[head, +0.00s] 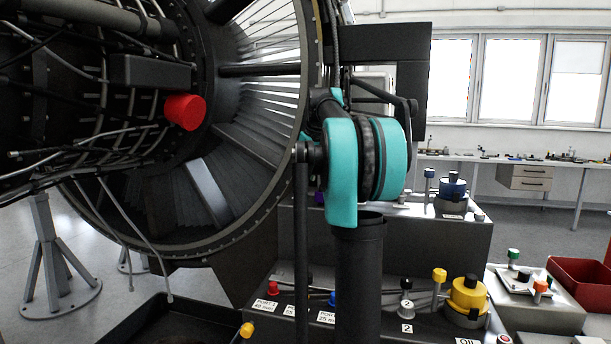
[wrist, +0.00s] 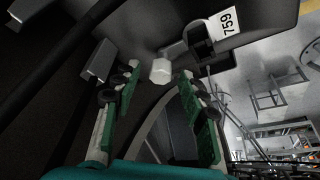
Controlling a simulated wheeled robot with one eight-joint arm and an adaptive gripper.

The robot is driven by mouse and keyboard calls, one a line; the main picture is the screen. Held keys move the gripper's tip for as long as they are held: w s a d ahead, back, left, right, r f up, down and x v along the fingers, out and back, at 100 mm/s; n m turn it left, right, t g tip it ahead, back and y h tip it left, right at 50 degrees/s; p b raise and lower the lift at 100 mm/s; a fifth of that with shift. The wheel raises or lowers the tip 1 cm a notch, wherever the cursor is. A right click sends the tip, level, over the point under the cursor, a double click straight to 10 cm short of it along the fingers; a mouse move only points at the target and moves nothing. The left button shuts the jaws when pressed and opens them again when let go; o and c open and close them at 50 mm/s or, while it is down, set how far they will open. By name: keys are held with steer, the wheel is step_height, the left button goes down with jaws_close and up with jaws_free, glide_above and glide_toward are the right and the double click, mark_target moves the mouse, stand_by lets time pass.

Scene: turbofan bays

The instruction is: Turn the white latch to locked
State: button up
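A small white faceted knob, which looks like the white latch (wrist: 161,70), shows in the wrist view at the upper middle, on or against a dark surface. My gripper (wrist: 157,88) shows in the wrist view with its two green-padded fingers spread wide. The white knob appears between the fingertips and slightly beyond them, with clear gaps on both sides. I cannot tell whether the latch is turned to locked or not. In the head view my teal and black arm stands in the middle, and neither the gripper nor the white latch can be made out there.
The round engine casing (head: 250,130) with a red cap (head: 185,112) fills the left of the head view. Coloured knobs and a yellow cylinder (head: 468,296) stand on dark consoles.

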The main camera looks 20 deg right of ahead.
steer(key=shift+r, duration=0.1)
steer(key=v, duration=1.1)
steer(key=shift+s+r, duration=0.2)
steer(key=shift+r, duration=0.15)
